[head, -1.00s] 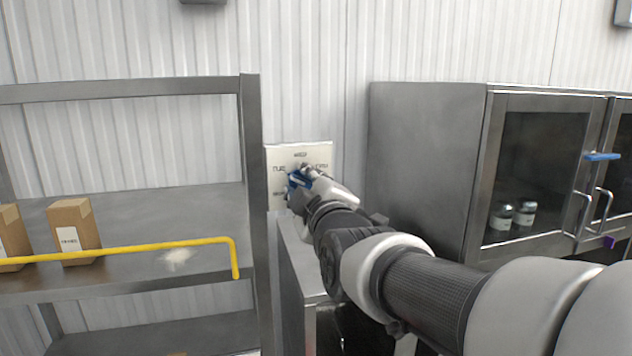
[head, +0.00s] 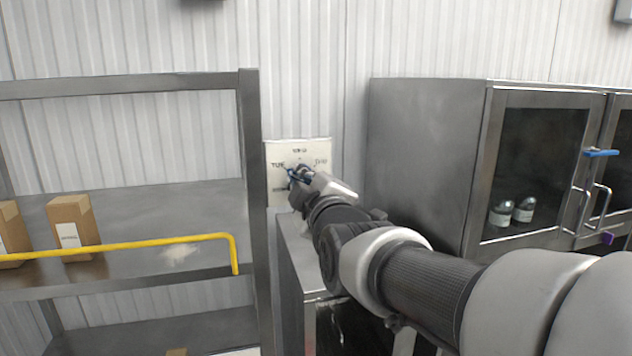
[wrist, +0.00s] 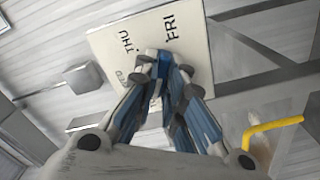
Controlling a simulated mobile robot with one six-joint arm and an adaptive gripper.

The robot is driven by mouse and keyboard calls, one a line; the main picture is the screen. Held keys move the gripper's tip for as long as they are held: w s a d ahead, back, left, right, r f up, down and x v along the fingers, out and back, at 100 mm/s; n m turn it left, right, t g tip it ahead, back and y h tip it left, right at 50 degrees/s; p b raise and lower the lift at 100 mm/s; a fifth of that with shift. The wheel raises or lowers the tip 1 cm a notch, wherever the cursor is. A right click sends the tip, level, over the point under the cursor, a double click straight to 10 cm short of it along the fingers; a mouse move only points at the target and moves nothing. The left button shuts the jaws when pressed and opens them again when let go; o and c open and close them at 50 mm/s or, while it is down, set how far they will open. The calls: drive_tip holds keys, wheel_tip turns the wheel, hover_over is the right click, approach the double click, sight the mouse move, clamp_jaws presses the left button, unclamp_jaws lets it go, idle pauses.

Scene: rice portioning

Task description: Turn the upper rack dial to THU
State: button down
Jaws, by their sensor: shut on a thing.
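The upper rack dial's pale square panel (head: 322,150) is on the wall just right of the shelf rack. It fills the upper middle of the wrist view (wrist: 150,35), where THU, FRI and a partly covered WED can be read at a tilt. In the head view TUE is at its left, with blurred labels at its top and right. My gripper (head: 298,174) reaches the middle of the panel, its blue-sided fingers (wrist: 163,62) closed together on the dial knob. The fingers hide the knob, so I cannot tell which day it points to.
A metal shelf rack (head: 250,150) with a yellow rail (head: 150,247) and brown boxes (head: 75,222) stands left of the panel. A lower metal unit (head: 295,275) is below my arm.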

drive_tip(key=shift+b, duration=0.4)
drive_tip(key=m+b, duration=1)
drive_tip(key=m, duration=1.3)
drive_tip(key=shift+m, duration=0.5)
drive_tip(key=c, duration=1.7)
unclamp_jaws()
